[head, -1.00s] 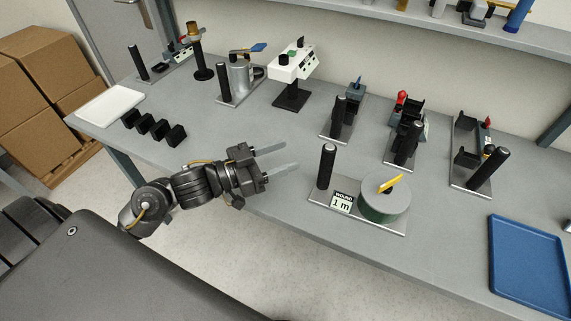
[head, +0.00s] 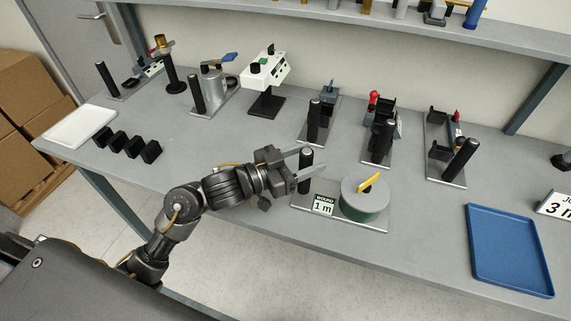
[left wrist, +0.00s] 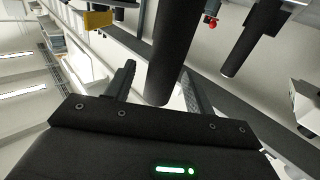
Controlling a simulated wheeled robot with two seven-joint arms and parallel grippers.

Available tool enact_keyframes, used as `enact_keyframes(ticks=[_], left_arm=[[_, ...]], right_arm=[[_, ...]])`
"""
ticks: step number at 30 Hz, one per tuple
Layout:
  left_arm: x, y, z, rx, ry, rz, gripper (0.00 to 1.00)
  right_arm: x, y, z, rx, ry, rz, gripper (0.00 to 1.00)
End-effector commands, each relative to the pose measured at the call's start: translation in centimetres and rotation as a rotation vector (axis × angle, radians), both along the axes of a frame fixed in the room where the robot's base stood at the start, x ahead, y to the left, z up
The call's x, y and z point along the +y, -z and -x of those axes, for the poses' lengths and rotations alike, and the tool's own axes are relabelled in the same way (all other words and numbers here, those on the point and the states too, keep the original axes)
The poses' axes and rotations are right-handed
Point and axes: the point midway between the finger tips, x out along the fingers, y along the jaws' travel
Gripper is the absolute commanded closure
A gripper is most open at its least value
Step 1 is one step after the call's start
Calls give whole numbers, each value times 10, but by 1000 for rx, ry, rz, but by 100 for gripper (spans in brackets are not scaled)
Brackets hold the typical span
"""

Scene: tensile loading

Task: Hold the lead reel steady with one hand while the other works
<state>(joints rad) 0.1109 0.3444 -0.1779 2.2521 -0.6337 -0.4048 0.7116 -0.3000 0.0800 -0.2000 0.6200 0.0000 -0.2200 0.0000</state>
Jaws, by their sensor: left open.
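The lead reel (head: 365,202) is a grey-topped drum with a green side and a yellow crank (head: 371,182). It sits on a metal plate (head: 343,221) with a "WOUND 1 m" label (head: 323,205) and an upright black post (head: 306,181) at its left. My left gripper (head: 314,160) is open at the upper part of that post. In the left wrist view the black post (left wrist: 166,45) stands between the two spread fingers; contact cannot be told. The yellow crank (left wrist: 98,20) shows there at the upper left. My right gripper is not in view.
A blue tray (head: 508,284) lies to the right of the reel. Several fixtures with black posts, a silver can (head: 214,88) and a white box (head: 264,68) stand behind. Several black blocks (head: 123,144) and a white tray (head: 80,143) are at the left.

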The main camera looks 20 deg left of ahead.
Motion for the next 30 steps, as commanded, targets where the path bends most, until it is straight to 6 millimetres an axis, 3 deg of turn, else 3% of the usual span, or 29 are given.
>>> enact_keyframes(ticks=[6,16,28,30], left_arm=[[-13,0,-14,1,0,1,46],[-15,0,-16,1,0,0,46],[-15,0,-15,1,-1,0,97],[-15,0,-16,1,-1,0,100]], right_arm=[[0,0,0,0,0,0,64],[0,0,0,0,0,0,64],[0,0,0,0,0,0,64],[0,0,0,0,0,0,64]])
